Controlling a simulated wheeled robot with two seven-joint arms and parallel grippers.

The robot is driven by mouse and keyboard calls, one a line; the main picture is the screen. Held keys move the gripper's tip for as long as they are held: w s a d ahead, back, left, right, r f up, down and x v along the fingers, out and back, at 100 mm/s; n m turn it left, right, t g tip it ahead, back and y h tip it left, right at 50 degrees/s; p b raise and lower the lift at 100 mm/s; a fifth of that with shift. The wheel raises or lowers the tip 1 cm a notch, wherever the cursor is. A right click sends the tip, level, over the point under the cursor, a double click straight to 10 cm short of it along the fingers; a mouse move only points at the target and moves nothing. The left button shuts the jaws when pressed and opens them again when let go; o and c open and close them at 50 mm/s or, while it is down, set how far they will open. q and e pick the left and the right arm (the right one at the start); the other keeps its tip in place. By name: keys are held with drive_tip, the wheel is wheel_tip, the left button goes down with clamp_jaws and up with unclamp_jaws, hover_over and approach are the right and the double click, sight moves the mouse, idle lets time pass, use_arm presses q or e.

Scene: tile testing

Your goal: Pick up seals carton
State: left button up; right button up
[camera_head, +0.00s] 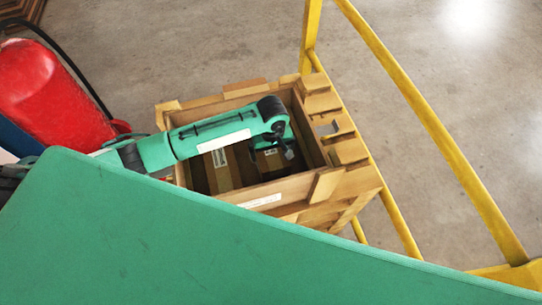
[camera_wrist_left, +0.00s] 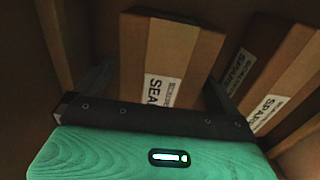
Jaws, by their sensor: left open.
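The seals carton is a brown cardboard box (camera_wrist_left: 165,55) with a white label reading "SEA…" in the left wrist view. It stands inside a wooden crate (camera_head: 325,187). My left gripper (camera_wrist_left: 155,85) is inside the crate, with its two dark fingers spread on either side of the seals carton. The fingers look open, and I cannot tell whether they touch the carton. In the head view my left arm reaches over the crate, and its gripper (camera_head: 272,158) points down into it. The carton's lower part is hidden behind the gripper body. My right gripper is not in view.
The crate walls surround the gripper. A yellow rail (camera_head: 440,135) runs beside the crate, a red cylinder (camera_head: 50,95) stands at left, and a green surface (camera_head: 200,240) fills the foreground.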

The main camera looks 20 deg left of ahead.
use_arm(q)
drive_tip(key=f, duration=0.4)
drive_tip(key=shift+a+f+p, duration=0.2)
drive_tip(key=shift+p, duration=0.1)
drive_tip(key=shift+c, duration=0.4)
drive_tip(key=shift+r, duration=0.1)
drive_tip(key=c, duration=1)
drive_tip(key=shift+o, duration=0.2)
